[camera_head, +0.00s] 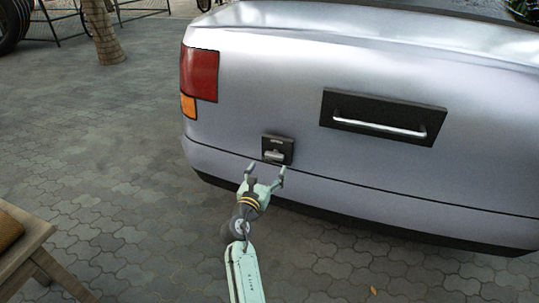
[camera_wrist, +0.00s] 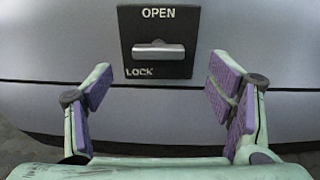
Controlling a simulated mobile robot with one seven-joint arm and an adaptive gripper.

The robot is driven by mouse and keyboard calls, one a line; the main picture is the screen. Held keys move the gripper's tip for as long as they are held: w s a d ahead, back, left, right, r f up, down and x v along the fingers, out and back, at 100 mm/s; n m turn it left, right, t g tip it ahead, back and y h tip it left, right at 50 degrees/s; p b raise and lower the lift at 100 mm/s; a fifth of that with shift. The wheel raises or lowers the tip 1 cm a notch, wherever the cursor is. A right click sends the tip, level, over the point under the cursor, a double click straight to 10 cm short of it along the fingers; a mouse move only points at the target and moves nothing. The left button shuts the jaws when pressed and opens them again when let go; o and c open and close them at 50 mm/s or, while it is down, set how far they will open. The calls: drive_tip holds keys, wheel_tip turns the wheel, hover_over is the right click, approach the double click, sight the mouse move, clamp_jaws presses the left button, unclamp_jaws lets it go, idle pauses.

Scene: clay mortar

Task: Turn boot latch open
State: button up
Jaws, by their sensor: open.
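The boot latch is a small black plate (camera_wrist: 158,21) on the silver car's rear, left of the boot handle. The wrist view shows OPEN printed at its top and LOCK at its lower left. Its silver lever (camera_wrist: 158,51) lies horizontally across the plate. In the head view the latch lever (camera_head: 275,156) sits just beyond my gripper (camera_head: 265,173). My gripper is open and empty, its purple-padded fingers spread wide either side of the plate and short of it. It also shows in the wrist view (camera_wrist: 160,95). Nothing of the latch is hidden in the wrist view.
The silver car (camera_head: 240,120) fills the right side, with a black-framed boot handle (camera_head: 380,127) and a red tail light (camera_head: 200,74). A wooden bench or table (camera_head: 25,245) stands at the lower left. The paved ground (camera_head: 110,150) to the left is clear.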

sight(273, 158)
drive_tip(key=x, duration=0.8)
drive_tip(key=shift+a, duration=0.1)
drive_tip(key=c, duration=1.2)
